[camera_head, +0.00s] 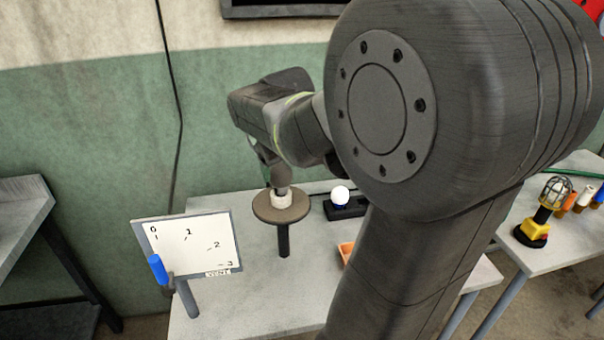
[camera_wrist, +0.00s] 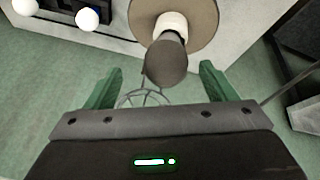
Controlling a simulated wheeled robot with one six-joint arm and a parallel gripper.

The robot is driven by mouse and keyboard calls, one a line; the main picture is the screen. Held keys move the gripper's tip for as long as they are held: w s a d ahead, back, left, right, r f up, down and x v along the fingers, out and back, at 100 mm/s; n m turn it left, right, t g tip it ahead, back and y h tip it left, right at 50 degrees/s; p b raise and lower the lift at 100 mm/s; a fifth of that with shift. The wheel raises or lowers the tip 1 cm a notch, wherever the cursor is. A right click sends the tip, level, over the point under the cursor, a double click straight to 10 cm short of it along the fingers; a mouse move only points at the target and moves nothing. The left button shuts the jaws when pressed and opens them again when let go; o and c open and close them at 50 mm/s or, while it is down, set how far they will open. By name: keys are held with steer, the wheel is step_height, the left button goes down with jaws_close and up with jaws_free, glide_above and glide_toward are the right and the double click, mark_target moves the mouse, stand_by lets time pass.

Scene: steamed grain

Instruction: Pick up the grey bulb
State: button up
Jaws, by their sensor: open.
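The grey bulb (camera_head: 280,177) stands upright in a white socket (camera_head: 281,199) on a round brown disc (camera_head: 267,209) on a post. In the wrist view the bulb (camera_wrist: 166,62) points toward my gripper (camera_wrist: 162,69), with its white socket (camera_wrist: 172,26) behind it. My green fingers are open, one on each side of the bulb's rounded end, with gaps showing. In the head view my gripper is partly hidden behind my wrist, just above the bulb.
A white bulb (camera_head: 341,194) stands on a black base right of the disc. A dial panel (camera_head: 205,256) with a blue handle (camera_head: 158,269) is at left. An orange tray (camera_head: 346,252) is partly hidden by my arm. A caged lamp (camera_head: 554,194) stands on the right table.

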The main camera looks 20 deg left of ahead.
mark_target(280, 168)
steer(key=x, duration=0.2)
steer(key=a+x, duration=0.1)
steer(key=x, duration=0.2)
steer(key=shift+a+p, duration=0.1)
steer(key=shift+p, duration=0.3)
steer(key=shift+w+a+f, duration=0.1)
steer(key=shift+w+f, duration=0.1)
steer(key=shift+f, duration=0.35)
steer(key=shift+c, duration=0.5)
steer(key=c, duration=1)
